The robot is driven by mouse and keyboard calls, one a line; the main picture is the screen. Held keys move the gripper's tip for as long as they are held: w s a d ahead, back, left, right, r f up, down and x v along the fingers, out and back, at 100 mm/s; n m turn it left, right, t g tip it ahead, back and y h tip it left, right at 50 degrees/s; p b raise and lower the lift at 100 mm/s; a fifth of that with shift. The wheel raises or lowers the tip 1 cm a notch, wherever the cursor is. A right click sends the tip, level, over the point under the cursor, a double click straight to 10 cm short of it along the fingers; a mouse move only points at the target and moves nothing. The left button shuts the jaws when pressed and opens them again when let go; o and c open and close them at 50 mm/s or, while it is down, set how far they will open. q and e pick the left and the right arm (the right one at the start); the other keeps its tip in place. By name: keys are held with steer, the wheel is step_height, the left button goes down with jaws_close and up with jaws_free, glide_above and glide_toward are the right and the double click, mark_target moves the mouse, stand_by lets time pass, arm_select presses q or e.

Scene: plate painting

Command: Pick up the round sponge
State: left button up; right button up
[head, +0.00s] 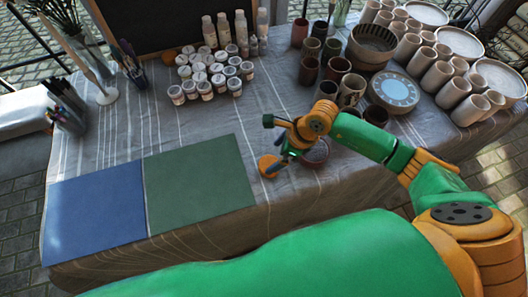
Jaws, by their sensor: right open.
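A flat, round orange piece (268,165), which looks like the round sponge, lies on the grey cloth just right of the green mat. My right gripper (276,146) is open right by it, at its upper right side. The jaws partly overlap the sponge's edge, and I cannot tell whether they touch it. The jaws hold nothing that I can see. My left gripper is out of the picture.
A dark red bowl (315,153) sits close to the right of my gripper. Green (198,183) and blue (95,213) mats lie left. Paint jars (205,88), a patterned plate (394,91) and several cups (437,76) stand farther back. Open cloth lies behind the gripper.

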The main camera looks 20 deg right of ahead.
mark_target(270, 164)
steer(key=f, duration=0.1)
steer(key=s+f, duration=0.1)
steer(key=f, duration=0.1)
steer(key=shift+a+f+p, duration=0.2)
steer(key=shift+p, duration=0.2)
steer(key=x, duration=0.2)
steer(key=shift+w+a+f, duration=0.15)
steer(key=shift+w+f, duration=0.05)
steer(key=shift+w, duration=0.05)
steer(key=shift+w+f, duration=0.15)
steer(key=shift+f, duration=0.05)
steer(key=shift+r, duration=0.1)
steer(key=c, duration=1.3)
steer(key=shift+r, duration=0.4)
steer(key=shift+c, duration=0.2)
steer(key=r, duration=0.1)
steer(key=s+r, duration=0.1)
steer(key=r, duration=0.1)
steer(key=shift+r, duration=0.35)
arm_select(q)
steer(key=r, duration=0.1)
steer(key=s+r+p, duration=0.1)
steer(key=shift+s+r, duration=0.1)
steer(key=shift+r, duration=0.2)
arm_select(e)
steer(key=s+d+r, duration=0.1)
steer(key=s+r, duration=0.7)
steer(key=s, duration=0.5)
steer(key=shift+d+r, duration=0.25)
